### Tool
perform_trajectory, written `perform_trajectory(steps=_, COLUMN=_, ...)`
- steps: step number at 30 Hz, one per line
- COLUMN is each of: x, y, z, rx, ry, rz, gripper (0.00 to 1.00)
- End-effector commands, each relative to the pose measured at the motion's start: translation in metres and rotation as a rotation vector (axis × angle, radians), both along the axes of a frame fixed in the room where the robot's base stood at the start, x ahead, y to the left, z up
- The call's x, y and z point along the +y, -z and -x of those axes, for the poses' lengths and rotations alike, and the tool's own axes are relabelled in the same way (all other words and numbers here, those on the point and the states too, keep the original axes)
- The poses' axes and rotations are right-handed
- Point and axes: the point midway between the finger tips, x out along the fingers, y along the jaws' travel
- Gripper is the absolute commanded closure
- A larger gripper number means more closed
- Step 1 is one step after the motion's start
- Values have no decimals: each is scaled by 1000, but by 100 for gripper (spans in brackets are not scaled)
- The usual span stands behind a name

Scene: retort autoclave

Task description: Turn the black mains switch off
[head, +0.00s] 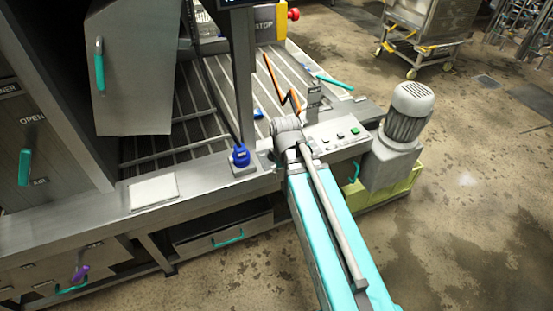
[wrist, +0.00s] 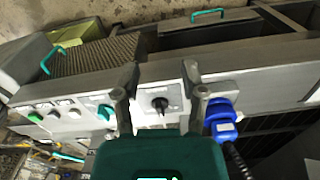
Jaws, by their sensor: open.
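The black mains switch (wrist: 160,103) is a small dark rotary knob on a light plate in the wrist view. It lies in the gap between the two fingers of my gripper (wrist: 160,76), which is open. The fingers appear on either side of the knob, with space between them and it; I cannot tell how far above the plate they are. In the head view my gripper (head: 283,150) is over the front rail of the machine, and my arm and gripper hide the switch.
A blue plug (wrist: 220,120) with a black cable sits right beside the switch; it also shows in the head view (head: 239,156). A grey motor (head: 408,115) stands right of the panel.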

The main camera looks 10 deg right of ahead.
Motion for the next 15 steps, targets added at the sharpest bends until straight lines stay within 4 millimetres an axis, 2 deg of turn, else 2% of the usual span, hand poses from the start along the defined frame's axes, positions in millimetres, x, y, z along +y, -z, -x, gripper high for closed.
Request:
perform_trajectory(steps=1, x=0, y=-8, z=-21, rx=0, ry=-10, rz=0, gripper=46)
perform_trajectory(steps=9, x=-3, y=-34, z=-113, rx=0, ry=-90, rz=0, gripper=46)
perform_trajectory(steps=15, x=-5, y=-48, z=-168, rx=0, ry=-143, rz=-1, gripper=46)
